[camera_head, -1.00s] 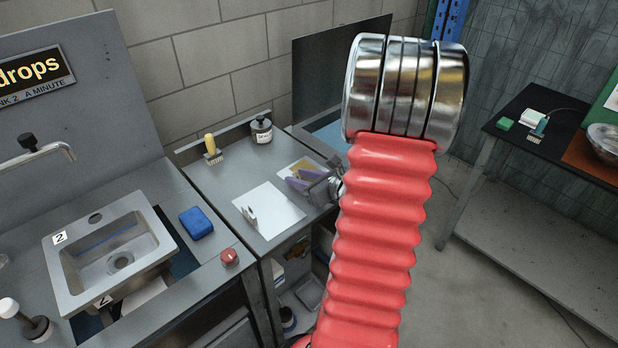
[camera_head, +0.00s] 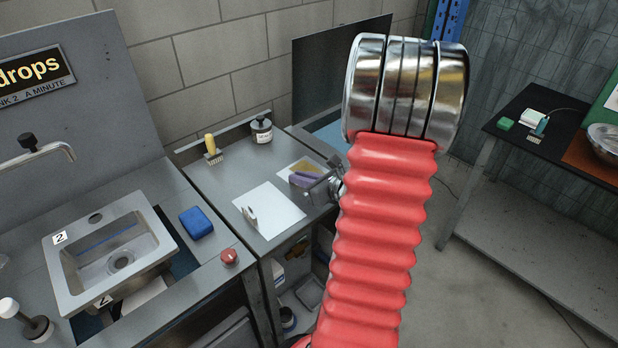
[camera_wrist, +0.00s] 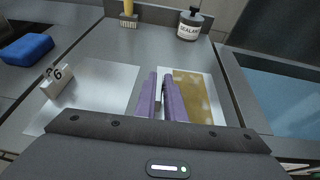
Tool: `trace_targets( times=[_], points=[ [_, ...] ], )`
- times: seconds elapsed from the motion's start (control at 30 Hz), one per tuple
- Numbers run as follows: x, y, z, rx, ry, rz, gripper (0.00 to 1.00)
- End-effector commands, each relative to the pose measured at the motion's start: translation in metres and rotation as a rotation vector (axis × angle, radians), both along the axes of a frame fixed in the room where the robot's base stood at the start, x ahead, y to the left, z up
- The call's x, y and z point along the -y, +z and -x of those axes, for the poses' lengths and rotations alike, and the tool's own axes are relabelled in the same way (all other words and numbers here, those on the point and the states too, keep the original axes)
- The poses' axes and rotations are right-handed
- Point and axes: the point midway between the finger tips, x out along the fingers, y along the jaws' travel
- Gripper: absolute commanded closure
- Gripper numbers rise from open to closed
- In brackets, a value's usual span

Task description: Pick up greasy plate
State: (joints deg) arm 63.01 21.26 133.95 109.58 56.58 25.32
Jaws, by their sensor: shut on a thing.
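The greasy plate (camera_wrist: 195,92) is a flat pale panel with a brownish-yellow smeared patch. It lies on the grey worktop, and the patch also shows in the head view (camera_head: 303,165). My gripper (camera_wrist: 160,77) has two purple fingers close together at the left side of this plate, with a narrow pale sliver between them. It is shut on the plate, though the fingers hide the exact place of the grip. In the head view my gripper (camera_head: 293,180) is low over the worktop, partly behind my red arm. The plate appears flat on the worktop.
A second, clean pale plate (camera_wrist: 95,85) with an upright tag marked 6 (camera_wrist: 57,82) lies to the left. A yellow-handled brush (camera_head: 212,150) and a sealant bottle (camera_head: 261,130) stand behind. A blue sponge (camera_head: 196,222) and the sink (camera_head: 75,262) are farther left.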

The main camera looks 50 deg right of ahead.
Motion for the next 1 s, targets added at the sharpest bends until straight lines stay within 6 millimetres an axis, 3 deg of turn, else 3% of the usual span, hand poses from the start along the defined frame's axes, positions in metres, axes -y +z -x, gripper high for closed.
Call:
trace_targets(
  times=[0.57,0.77,1.0],
  points=[
    [0.000,0.006,-0.001,0.003,0.001,0.003,1.00],
    [0.000,0.023,-0.001,0.003,0.001,0.006,1.00],
    [0.000,0.058,-0.001,0.004,0.001,0.006,1.00]
  ],
)
